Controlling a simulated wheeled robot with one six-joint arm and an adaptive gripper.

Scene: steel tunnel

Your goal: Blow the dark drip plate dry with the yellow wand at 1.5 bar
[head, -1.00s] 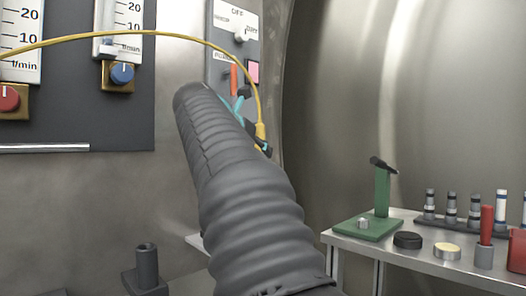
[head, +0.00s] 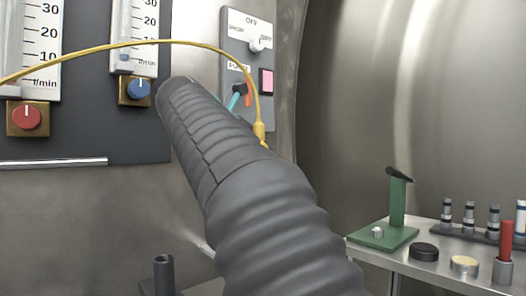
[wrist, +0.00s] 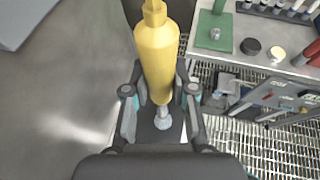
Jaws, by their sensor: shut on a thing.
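The yellow wand (wrist: 157,62) is held upright in the wrist view between the two fingers of my gripper (wrist: 160,97), which is shut on it. Its pale lower tip shows below the fingers. In the head view, a small part of the wand (head: 260,131) shows behind my dark arm, with a yellow hose (head: 150,41) arching from it to the left. My arm hides most of the gripper there. A dark strip (wrist: 150,135) lies under the wand tip in the wrist view; I cannot tell whether it is the drip plate. No pressure reading is legible.
A wall panel has flow gauges with a red knob (head: 27,117) and a blue knob (head: 138,89). A switch box (head: 262,20) has a pink button (head: 267,81). At right, a steel bench (head: 437,262) carries a green stand (head: 397,205) and several small items. Metal grating (wrist: 275,150) is below.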

